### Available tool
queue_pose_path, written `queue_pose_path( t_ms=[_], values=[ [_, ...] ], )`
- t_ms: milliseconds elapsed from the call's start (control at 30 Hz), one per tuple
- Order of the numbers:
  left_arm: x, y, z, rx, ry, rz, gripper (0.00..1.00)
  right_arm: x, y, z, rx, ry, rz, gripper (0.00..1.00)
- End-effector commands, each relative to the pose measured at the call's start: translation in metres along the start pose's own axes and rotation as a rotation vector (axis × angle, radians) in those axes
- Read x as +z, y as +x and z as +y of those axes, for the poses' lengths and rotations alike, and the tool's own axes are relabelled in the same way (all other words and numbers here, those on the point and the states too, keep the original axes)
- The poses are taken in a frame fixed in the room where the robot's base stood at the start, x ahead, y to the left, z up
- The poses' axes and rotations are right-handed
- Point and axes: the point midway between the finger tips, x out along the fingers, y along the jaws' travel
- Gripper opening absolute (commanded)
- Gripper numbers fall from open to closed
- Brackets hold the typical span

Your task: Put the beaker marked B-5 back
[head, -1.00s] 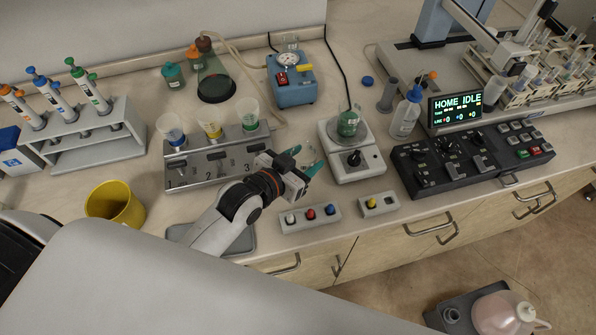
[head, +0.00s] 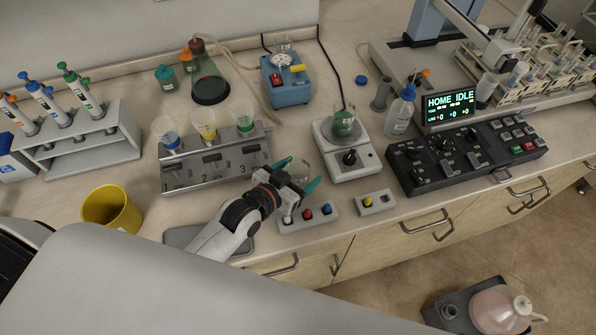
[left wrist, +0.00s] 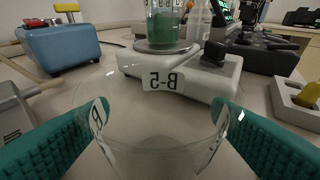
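The clear, empty-looking beaker marked B-5 (head: 301,171) is between the fingers of my left gripper (head: 299,182). In the left wrist view the beaker (left wrist: 158,125) fills the middle, its B-5 label reading mirrored through the glass. The teal finger pads (left wrist: 162,135) press on its two sides, so the gripper is shut on it. It looks about upright, near the front of the counter; whether its base touches the counter is hidden. My right gripper is not in view.
A white stirrer plate (head: 347,160) carries a beaker of green liquid (head: 344,122). A numbered grey rack (head: 215,172) with several coloured cups stands behind left. Two button boxes (head: 308,215) (head: 376,203) sit along the front edge. A yellow cup (head: 112,208) stands left.

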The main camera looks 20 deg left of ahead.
Motion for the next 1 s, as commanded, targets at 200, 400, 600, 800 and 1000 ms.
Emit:
queue_pose_path(
  t_ms=[200,400,600,800,1000],
  values=[
    [0.001,0.000,0.000,0.000,0.000,0.000,0.73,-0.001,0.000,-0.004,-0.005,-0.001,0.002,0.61],
    [0.001,-0.014,0.000,0.000,0.000,0.002,0.73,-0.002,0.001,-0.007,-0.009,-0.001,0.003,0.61],
    [-0.001,-0.056,0.000,-0.001,0.002,0.004,0.73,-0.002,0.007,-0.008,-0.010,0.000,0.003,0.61],
    [0.001,-0.095,0.000,-0.002,0.001,0.003,0.73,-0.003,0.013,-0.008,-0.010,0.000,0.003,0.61],
    [0.002,-0.116,0.000,0.000,0.001,0.001,0.73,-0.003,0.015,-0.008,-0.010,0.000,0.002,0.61]
  ],
)
